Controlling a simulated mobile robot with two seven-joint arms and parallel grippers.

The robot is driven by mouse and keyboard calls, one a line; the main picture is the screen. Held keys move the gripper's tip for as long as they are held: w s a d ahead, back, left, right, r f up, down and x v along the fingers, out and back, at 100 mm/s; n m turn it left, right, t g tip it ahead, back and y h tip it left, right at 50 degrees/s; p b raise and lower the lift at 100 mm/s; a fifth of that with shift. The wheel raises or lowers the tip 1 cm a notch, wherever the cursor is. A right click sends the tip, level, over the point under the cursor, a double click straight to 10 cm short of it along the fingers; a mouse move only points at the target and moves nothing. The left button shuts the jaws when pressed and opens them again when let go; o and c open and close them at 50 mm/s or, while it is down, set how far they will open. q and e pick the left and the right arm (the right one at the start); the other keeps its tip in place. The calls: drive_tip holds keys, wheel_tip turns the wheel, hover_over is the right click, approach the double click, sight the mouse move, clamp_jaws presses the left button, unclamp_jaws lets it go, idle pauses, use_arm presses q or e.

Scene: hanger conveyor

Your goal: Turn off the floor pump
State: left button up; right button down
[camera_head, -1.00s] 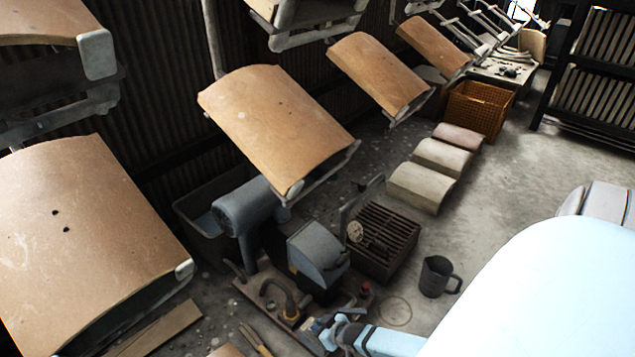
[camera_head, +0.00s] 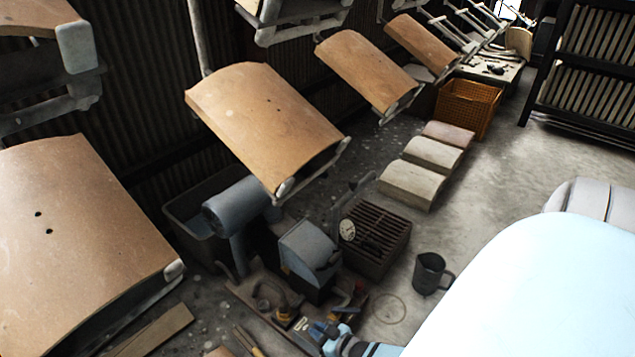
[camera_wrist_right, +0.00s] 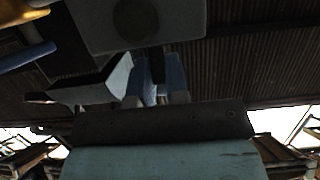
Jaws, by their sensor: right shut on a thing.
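The floor pump stands low in the head view. It has a grey-blue cylinder (camera_head: 235,205), a boxy blue-grey housing (camera_head: 308,250) and a base plate with pipes and yellow fittings (camera_head: 284,314). A small red part (camera_head: 359,288) shows at the right end of the base. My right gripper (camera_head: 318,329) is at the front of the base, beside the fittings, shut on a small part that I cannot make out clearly. In the right wrist view the jaws (camera_wrist_right: 152,92) are close together below a large grey body; what lies between them is dark and mostly hidden. My left gripper is out of view.
A dark slatted crate (camera_head: 376,240) stands behind the pump and a dark jug (camera_head: 431,273) to its right. Curved boards hang overhead, one (camera_head: 265,125) close above the pump. Curved blocks (camera_head: 412,184) and an orange basket (camera_head: 468,106) stand farther back.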

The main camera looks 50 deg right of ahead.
drive_tip(key=c, duration=1.1)
unclamp_jaws()
drive_tip(key=shift+s+r, duration=0.1)
drive_tip(key=shift+s, duration=0.1)
use_arm(q)
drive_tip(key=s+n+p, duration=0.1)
drive_tip(key=p, duration=0.1)
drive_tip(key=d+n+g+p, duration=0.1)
drive_tip(key=p, duration=0.1)
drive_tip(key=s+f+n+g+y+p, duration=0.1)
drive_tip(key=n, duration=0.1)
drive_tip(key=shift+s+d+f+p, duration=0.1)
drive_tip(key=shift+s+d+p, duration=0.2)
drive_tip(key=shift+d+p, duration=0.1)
use_arm(e)
drive_tip(key=v, duration=1.3)
drive_tip(key=shift+s, duration=0.15)
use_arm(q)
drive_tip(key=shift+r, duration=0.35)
